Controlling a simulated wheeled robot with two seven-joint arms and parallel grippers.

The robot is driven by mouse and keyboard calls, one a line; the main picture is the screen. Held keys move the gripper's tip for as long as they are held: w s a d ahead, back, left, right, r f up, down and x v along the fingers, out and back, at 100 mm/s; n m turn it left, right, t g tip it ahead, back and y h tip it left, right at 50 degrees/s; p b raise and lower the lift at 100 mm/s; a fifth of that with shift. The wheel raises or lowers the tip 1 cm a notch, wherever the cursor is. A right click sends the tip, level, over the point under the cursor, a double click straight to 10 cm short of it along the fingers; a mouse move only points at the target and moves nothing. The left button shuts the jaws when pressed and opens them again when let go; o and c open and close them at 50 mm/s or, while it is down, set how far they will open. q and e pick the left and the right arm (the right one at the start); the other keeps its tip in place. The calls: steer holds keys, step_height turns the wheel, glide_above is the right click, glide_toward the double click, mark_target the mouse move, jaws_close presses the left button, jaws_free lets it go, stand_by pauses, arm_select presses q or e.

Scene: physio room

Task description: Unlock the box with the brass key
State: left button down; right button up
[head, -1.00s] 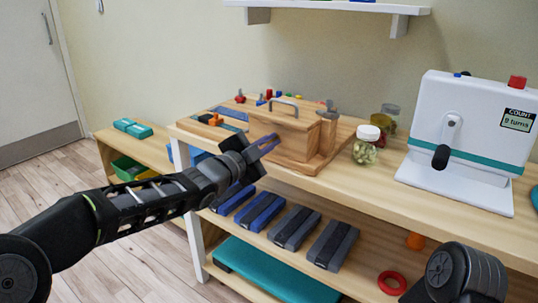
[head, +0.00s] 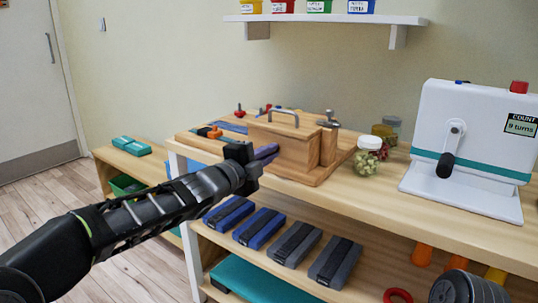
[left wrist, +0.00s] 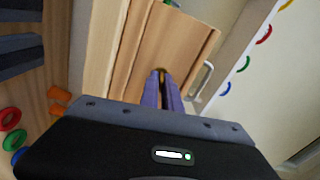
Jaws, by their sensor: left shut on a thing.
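A wooden box (head: 285,147) with a grey metal handle (head: 284,117) on top stands on a wooden base on the bench. A small brass-coloured bit, seemingly the brass key (left wrist: 160,73), shows at the fingertips. Most of it is hidden, and I cannot tell whether it is inside a lock. My right gripper is out of view.
A wooden post with a grey metal top (head: 328,143) stands at the box's right end. Jars (head: 369,160) and a white crank machine (head: 465,140) stand further right. Blue and grey weights (head: 260,228) lie on the shelf below. A wall shelf (head: 325,18) holds labelled bins.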

arm_select(q)
steer(key=c, duration=1.6)
jaws_free()
steer(key=shift+s, duration=0.1)
steer(key=v, duration=0.7)
steer(key=shift+s+a+f+p, duration=0.1)
steer(key=shift+s+a+p, duration=0.15)
steer(key=shift+p, duration=0.15)
